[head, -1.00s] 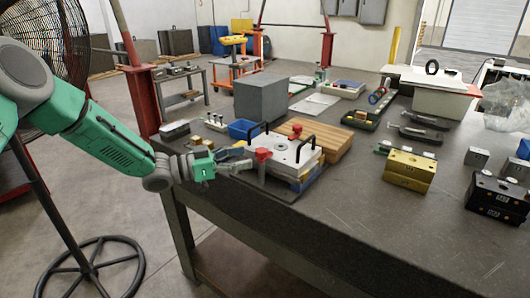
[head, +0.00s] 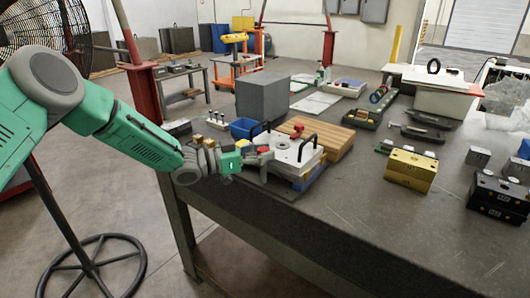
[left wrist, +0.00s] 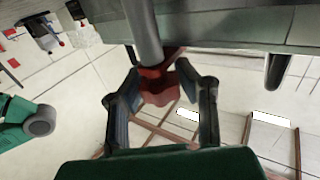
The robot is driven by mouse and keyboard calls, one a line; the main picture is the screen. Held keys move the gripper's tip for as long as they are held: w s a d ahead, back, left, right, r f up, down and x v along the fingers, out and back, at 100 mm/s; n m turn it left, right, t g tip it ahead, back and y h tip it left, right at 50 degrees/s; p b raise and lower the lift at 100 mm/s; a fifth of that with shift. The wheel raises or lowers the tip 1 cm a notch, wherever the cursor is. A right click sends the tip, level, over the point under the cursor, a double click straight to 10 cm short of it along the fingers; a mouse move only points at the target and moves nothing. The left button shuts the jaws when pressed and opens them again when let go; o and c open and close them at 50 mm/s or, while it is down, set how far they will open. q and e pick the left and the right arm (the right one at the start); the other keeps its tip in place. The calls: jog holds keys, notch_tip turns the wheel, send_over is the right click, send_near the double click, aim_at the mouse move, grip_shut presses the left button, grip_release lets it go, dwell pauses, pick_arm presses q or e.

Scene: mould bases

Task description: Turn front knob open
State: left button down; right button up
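The mould base on the workbench has a white top plate (head: 306,154) with black handles. Its front red knob (head: 264,149) is at the plate's near left side, partly hidden by my left gripper (head: 259,158). In the left wrist view the red knob (left wrist: 158,88) sits on a grey post between the two fingers of the left gripper (left wrist: 160,72). The fingers are spread on either side of it; I see no clear closing on it. A second red knob (head: 297,129) is at the back of the plate. My right gripper is not in view.
A wooden block (head: 335,140) lies beside the mould base, with a blue bin (head: 242,128) and grey block (head: 262,96) behind. A gold mould (head: 410,170) and black mould (head: 497,197) stand right. The bench front is clear.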

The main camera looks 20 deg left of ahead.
pick_arm(q)
jog(key=shift+f+n+t+y, duration=0.1)
jog(key=shift+n+t+y, duration=0.3)
jog(key=shift+t, duration=0.1)
jog(key=n+t+y, duration=0.3)
jog(key=y, duration=0.1)
jog(key=shift+f+n+t, duration=0.1)
jog(key=shift+n+t, duration=0.2)
jog(key=n+t+y, duration=0.1)
jog(key=n+y, duration=0.1)
jog(key=y, duration=0.1)
jog(key=n+t+y, duration=0.1)
jog(key=n+y, duration=0.1)
jog(key=y, duration=0.1)
jog(key=shift+t+y, duration=0.3)
jog(key=n+y, duration=0.2)
jog(key=y, duration=0.1)
jog(key=n+y, duration=0.3)
jog(key=y, duration=0.1)
jog(key=shift+a+n+g+y, duration=0.1)
jog(key=shift+n+g+y, duration=0.85)
jog(key=shift+y, duration=0.7)
jog(key=shift+n+g+y, duration=0.55)
jog(key=shift+n+y, duration=0.7)
jog(key=shift+y, duration=0.4)
jog(key=c, duration=1.4)
grip_release()
jog(key=o, duration=0.3)
